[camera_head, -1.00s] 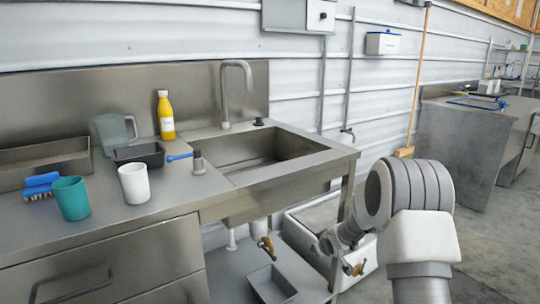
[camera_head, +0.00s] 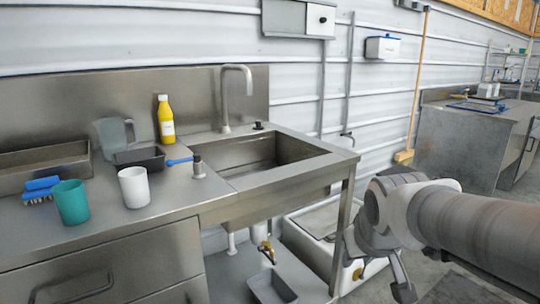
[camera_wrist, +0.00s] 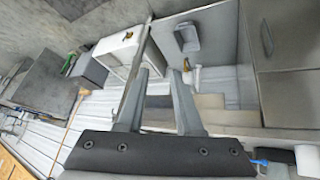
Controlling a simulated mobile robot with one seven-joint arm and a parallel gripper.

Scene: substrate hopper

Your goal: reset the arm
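My gripper (camera_wrist: 160,72) shows in the wrist view with its two fingers apart and nothing between them. In the head view my arm comes in from the right edge, and my gripper (camera_head: 382,268) points downward in front of the sink unit's right end. It is partly hidden by my own wrist. It holds no object that I can see.
A steel counter (camera_head: 105,228) with a sink (camera_head: 250,165) stands at left. On it are a teal cup (camera_head: 71,203), a white cup (camera_head: 134,188), and a yellow bottle (camera_head: 166,120). A white bin (camera_head: 310,255) stands near my gripper. Floor is open at right.

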